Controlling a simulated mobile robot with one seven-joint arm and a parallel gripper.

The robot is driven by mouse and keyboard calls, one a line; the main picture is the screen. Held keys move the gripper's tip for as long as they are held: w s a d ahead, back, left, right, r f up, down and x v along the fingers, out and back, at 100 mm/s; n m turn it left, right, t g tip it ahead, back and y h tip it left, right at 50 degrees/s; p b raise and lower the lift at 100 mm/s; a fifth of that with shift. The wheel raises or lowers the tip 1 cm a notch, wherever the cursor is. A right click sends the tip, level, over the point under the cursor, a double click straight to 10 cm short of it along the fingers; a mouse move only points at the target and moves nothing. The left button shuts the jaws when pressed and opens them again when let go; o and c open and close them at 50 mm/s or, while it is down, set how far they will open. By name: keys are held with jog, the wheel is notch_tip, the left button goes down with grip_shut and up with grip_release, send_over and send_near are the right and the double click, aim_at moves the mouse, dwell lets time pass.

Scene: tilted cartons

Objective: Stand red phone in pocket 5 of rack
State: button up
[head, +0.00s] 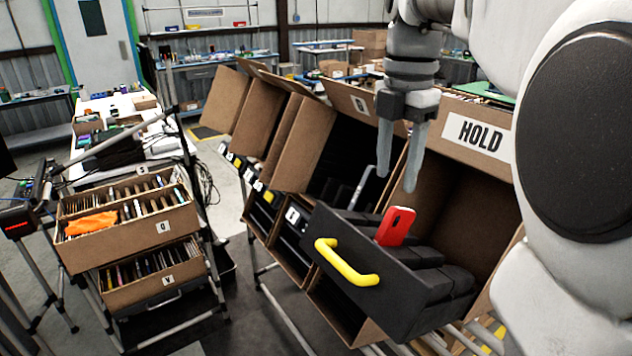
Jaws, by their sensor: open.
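The red phone (396,226) stands tilted at the upper edge of a black drawer-like holder (335,258) with a yellow handle (345,262). I cannot tell whether this holder is the rack, and I can read no pocket 5. My gripper (398,180) hangs above the phone, fingers pointing down, open and empty. In the picture, its fingertips are a little above the phone's top and apart from it.
A tilted carton marked HOLD (478,133) opens behind the holder, close to my arm. More tilted open cartons (305,145) line up to the left. Grey floor shows between.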

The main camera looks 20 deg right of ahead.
aim_at(390, 212)
notch_tip(390, 212, down, 10)
jog(key=shift+f, duration=0.2)
grip_shut()
dwell(0.4)
jog(key=c, duration=0.7)
grip_release()
grip_shut()
